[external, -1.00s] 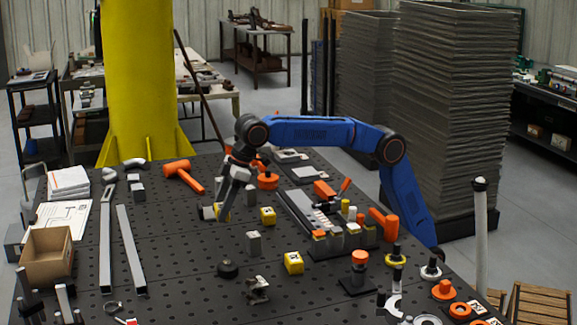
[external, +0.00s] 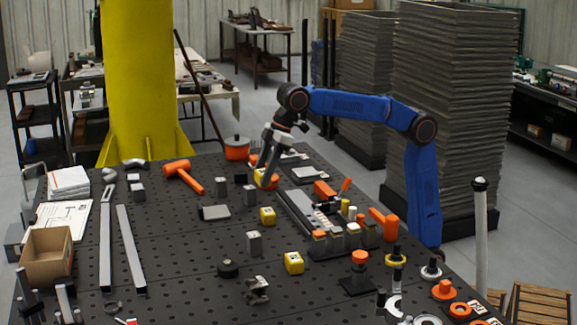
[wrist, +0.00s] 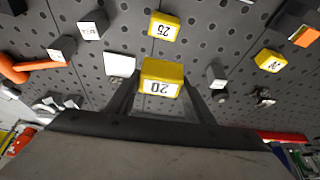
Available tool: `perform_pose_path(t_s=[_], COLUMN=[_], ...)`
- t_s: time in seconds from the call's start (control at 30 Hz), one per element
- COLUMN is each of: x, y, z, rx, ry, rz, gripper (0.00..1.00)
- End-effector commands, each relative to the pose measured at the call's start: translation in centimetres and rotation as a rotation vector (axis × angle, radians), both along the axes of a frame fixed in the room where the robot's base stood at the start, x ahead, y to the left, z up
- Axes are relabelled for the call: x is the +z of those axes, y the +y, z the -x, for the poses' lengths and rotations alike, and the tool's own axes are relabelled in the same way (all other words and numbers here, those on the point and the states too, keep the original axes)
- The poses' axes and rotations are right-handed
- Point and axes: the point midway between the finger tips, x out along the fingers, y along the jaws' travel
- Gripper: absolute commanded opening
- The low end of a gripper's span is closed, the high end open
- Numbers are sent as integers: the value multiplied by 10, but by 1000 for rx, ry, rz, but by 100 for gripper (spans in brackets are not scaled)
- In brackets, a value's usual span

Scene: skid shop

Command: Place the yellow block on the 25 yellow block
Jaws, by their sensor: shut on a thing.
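My gripper (external: 266,183) is shut on a yellow block marked 20, which shows large between the fingers in the wrist view (wrist: 161,79). In the external view the held block is small and partly hidden by the fingers, raised above the dark perforated table. The yellow block marked 25 (wrist: 164,27) stands on the table just above the held block in the wrist picture, apart from it. It appears to be the yellow block just below the gripper in the external view (external: 267,216). Another yellow block (wrist: 270,60) stands further right; it also shows in the external view (external: 293,262).
A flat grey block (external: 214,212) and an upright grey block (external: 254,243) stand near the 25 block. An orange mallet (external: 183,176) lies at the back left. A rack of parts (external: 333,247) is to the right. Bare table lies left of the upright grey block.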

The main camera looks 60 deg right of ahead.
Motion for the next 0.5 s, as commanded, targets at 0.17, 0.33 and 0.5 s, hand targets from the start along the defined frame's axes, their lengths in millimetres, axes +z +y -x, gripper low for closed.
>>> perform_pose_path(t_s=[0.17,0.33,0.5], x=[-2,-27,-50], y=[-12,-14,-13], z=[7,9,8], rx=[5,6,5], ry=[-1,2,0], rz=[-1,3,0], gripper=[23,23,23])
